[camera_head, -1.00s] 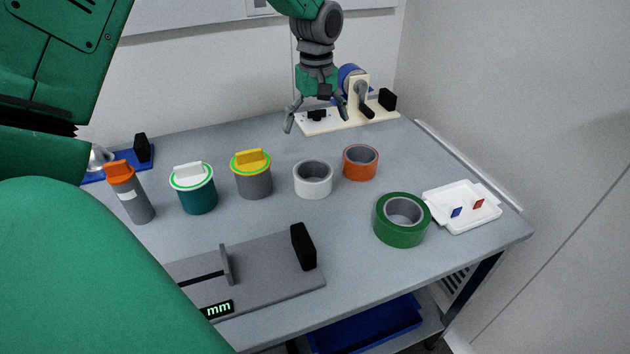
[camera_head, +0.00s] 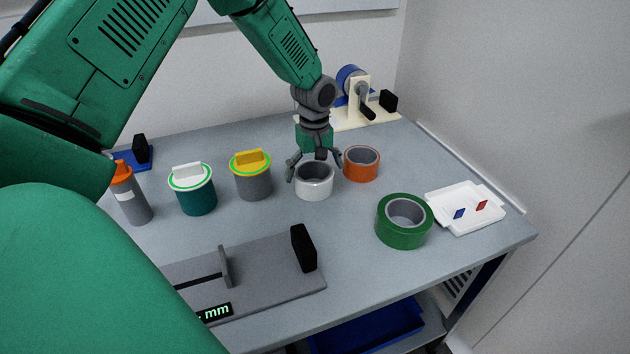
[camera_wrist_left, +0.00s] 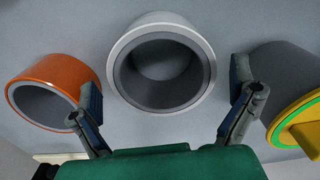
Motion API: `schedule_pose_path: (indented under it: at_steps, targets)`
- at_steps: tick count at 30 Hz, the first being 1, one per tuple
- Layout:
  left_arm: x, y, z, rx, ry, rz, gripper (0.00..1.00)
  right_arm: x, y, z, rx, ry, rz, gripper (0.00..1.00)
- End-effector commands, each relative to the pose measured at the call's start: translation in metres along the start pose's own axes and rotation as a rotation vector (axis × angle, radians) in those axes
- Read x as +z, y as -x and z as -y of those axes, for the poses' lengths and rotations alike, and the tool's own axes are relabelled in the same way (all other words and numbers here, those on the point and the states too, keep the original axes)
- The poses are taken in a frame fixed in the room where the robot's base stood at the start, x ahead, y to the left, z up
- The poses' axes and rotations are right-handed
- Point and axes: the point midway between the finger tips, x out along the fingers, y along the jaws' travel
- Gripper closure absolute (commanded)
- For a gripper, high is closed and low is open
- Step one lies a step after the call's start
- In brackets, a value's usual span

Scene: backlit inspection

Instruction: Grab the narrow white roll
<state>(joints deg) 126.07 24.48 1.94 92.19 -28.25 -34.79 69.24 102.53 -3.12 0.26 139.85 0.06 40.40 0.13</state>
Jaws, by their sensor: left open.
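The white roll (camera_head: 315,187) stands on the grey table between the yellow-lidded canister and the orange roll. It also shows in the left wrist view (camera_wrist_left: 207,72), its grey-lined hole facing the camera. My left gripper (camera_head: 314,172) is open just above and behind the white roll, with one finger to each side of it. In the left wrist view my left gripper (camera_wrist_left: 168,112) shows its fingers spread wider than the roll, with nothing between them touching. My right gripper is not in view.
The orange roll (camera_head: 362,164) is close beside the right finger, and the yellow-lidded canister (camera_head: 252,180) stands to the left. A green roll (camera_head: 404,222), a white tray (camera_head: 466,222) and a grey measuring fixture (camera_head: 270,277) lie nearer. A white-lidded canister (camera_head: 195,198) stands further left.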

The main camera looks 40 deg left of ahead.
Motion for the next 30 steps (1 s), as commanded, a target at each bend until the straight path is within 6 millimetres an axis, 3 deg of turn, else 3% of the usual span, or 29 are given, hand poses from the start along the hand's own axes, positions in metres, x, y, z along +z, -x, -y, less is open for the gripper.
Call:
schedule_pose_path:
  at_steps: [9,10,14,23,30]
  targets:
    - [0.0,-0.007,0.001,0.0,0.0,-0.001,0.0,0.0,-0.001,0.0,0.0,0.0,0.0,0.6]
    - [0.001,-0.007,0.0,0.0,0.0,-0.001,0.07,0.0,-0.001,0.0,0.0,0.0,0.0,0.6]
    - [0.001,-0.006,0.0,-0.001,0.0,-0.002,0.51,0.0,-0.001,0.0,0.0,0.0,0.0,0.6]
    - [0.0,-0.004,0.0,0.001,0.0,-0.001,0.51,0.0,0.0,0.0,0.0,0.0,0.0,0.6]
    - [0.0,0.032,-0.001,0.004,0.0,-0.003,0.51,0.0,0.003,0.0,0.0,0.0,0.0,0.6]
